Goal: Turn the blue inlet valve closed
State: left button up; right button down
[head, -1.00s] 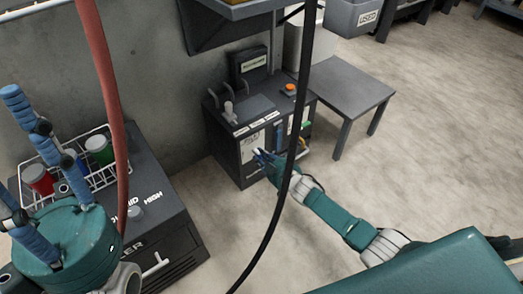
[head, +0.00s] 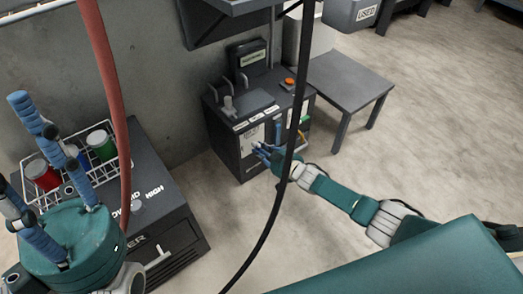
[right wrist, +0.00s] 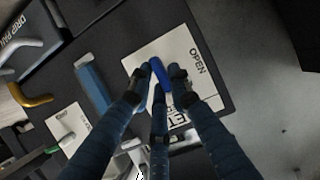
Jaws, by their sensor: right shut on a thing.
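The blue inlet valve handle (right wrist: 158,72) shows in the right wrist view as a short bright blue bar over a white label plate (right wrist: 196,85). The plate reads "OPEN" at one end, with partly hidden lettering below. My right gripper (right wrist: 161,74) is shut on the blue handle, its dark blue fingers on both sides. In the head view my right gripper (head: 262,151) is at the front of the dark grey cabinet (head: 226,150), and the handle is hidden there. My left gripper (head: 12,142) is at the lower left, with its fingers spread and nothing between them.
Beside the plate are a wider blue part (right wrist: 93,87) and a yellow handle (right wrist: 30,96). A grey side table (head: 347,78) stands right of the cabinet. A wire basket (head: 110,173) with jars is near my left gripper. A black hose (head: 274,205) hangs before my right arm.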

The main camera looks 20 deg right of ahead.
jog(key=c, duration=1.7)
grip_release()
jog(key=shift+d, duration=0.15)
jog(key=shift+o, duration=0.2)
jog(key=shift+s, duration=0.1)
jog(key=v, duration=1.1)
jog(key=shift+s+d+r, duration=0.2)
jog(key=shift+s+r, duration=0.05)
jog(key=shift+s, duration=0.05)
jog(key=shift+a, duration=0.1)
